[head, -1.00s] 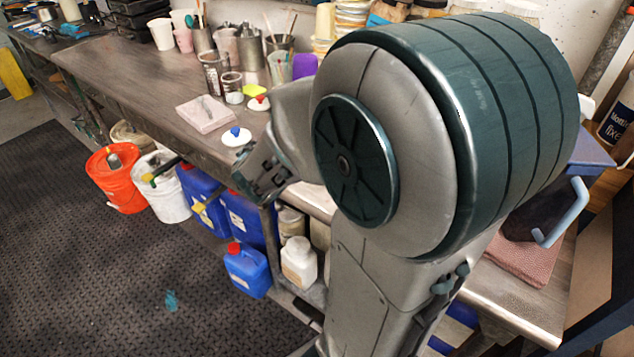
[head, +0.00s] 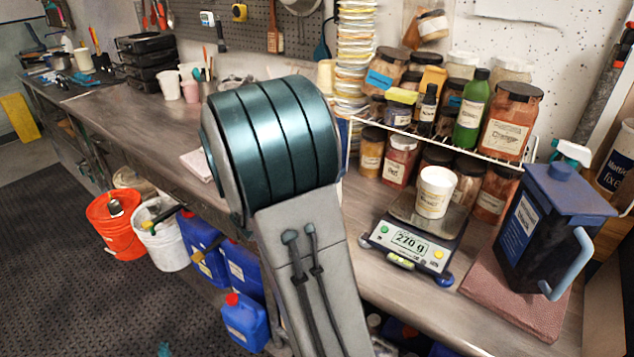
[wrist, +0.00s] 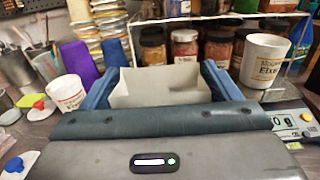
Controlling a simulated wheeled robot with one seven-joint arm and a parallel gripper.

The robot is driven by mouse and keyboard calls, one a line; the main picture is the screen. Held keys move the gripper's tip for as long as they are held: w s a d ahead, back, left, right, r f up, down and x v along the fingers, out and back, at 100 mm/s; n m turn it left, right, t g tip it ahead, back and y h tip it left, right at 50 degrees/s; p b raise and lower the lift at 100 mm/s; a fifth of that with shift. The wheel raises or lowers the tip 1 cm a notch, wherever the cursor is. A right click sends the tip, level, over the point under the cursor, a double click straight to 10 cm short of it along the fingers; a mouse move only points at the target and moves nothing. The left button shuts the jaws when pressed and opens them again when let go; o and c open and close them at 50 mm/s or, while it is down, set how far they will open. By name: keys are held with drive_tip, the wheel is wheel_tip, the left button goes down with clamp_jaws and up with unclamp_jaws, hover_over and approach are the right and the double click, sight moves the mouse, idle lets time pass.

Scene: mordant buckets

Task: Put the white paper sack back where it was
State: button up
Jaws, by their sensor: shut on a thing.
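In the wrist view my gripper (wrist: 163,76) is shut on a pale, off-white thing (wrist: 160,92) between its two blue fingers. It looks like the white paper sack; only its upper part shows above my gripper's body, with no label visible. In the head view my own arm hides my gripper and the sack. The held thing is in front of the jar shelf in the wrist view; I cannot tell whether it touches the counter (head: 385,285).
A digital scale (head: 405,245) reading 270 g bears a white labelled tub (head: 436,192). A dark blue pitcher (head: 545,235) stands on a reddish mat (head: 510,305) at right. A wire rack (head: 480,152) of jars is behind. Another white tub (wrist: 66,93) stands left of my gripper.

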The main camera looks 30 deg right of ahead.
drive_tip(key=shift+w+f, duration=0.15)
drive_tip(key=shift+f, duration=0.95)
drive_tip(key=shift+w+f, duration=0.1)
drive_tip(key=shift+f, duration=0.95)
drive_tip(key=shift+f, duration=0.3)
drive_tip(key=o, duration=1.4)
drive_tip(key=shift+r, duration=0.1)
drive_tip(key=shift+r, duration=0.1)
